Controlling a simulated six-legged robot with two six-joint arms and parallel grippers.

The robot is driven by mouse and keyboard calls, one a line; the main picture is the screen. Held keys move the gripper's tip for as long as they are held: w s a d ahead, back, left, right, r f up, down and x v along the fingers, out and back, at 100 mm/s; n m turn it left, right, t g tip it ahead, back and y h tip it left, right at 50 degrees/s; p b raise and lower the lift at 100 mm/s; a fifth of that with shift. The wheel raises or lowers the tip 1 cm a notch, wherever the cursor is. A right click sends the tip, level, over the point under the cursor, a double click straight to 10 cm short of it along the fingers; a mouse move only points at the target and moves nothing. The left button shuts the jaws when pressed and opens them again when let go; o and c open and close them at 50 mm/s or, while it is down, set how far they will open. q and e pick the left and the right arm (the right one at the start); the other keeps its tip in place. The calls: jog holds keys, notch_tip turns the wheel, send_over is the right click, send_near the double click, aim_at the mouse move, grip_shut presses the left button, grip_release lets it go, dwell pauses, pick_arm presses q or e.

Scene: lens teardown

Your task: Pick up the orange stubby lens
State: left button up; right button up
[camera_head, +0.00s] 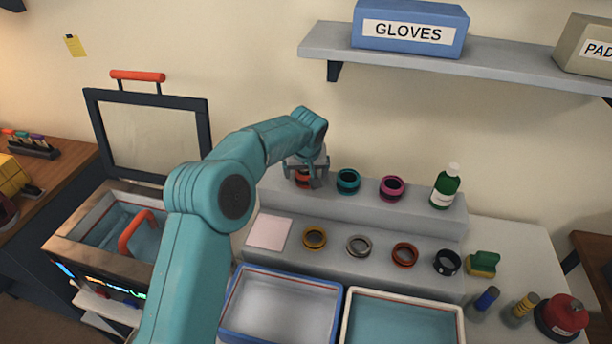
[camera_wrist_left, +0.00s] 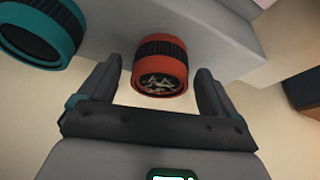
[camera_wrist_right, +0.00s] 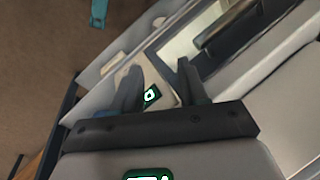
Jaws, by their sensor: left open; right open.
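The orange stubby lens (camera_wrist_left: 160,47), with a black ribbed band, stands on the upper grey step. In the head view the lens (camera_head: 302,182) is partly hidden by my left gripper (camera_head: 307,170). In the left wrist view my left gripper (camera_wrist_left: 158,76) is open, with one finger on each side of the lens and a gap on both sides. My right gripper (camera_wrist_right: 158,66) is open and empty in its own wrist view and is not in the head view.
A teal lens (camera_head: 348,181) is next to the orange one, then a magenta lens (camera_head: 391,188) and a green bottle (camera_head: 445,187). Several rings, including an orange-red one (camera_head: 404,254), lie on the lower step (camera_head: 330,262). A blue-rimmed tray (camera_head: 232,309) is in front.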

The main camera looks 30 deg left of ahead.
pick_arm(q)
jog(key=shift+w+a+f, duration=0.2)
jog(key=shift+w+f, duration=0.1)
jog(key=shift+f, duration=0.25)
jog(key=shift+s+d+r, duration=0.15)
jog(key=shift+s+r, duration=0.05)
jog(key=shift+r, duration=0.05)
jog(key=shift+c, duration=1.3)
jog(key=c, duration=0.5)
jog(key=shift+f, duration=0.1)
jog(key=c, duration=0.4)
notch_tip(320, 180, up, 10)
jog(key=shift+w, duration=0.15)
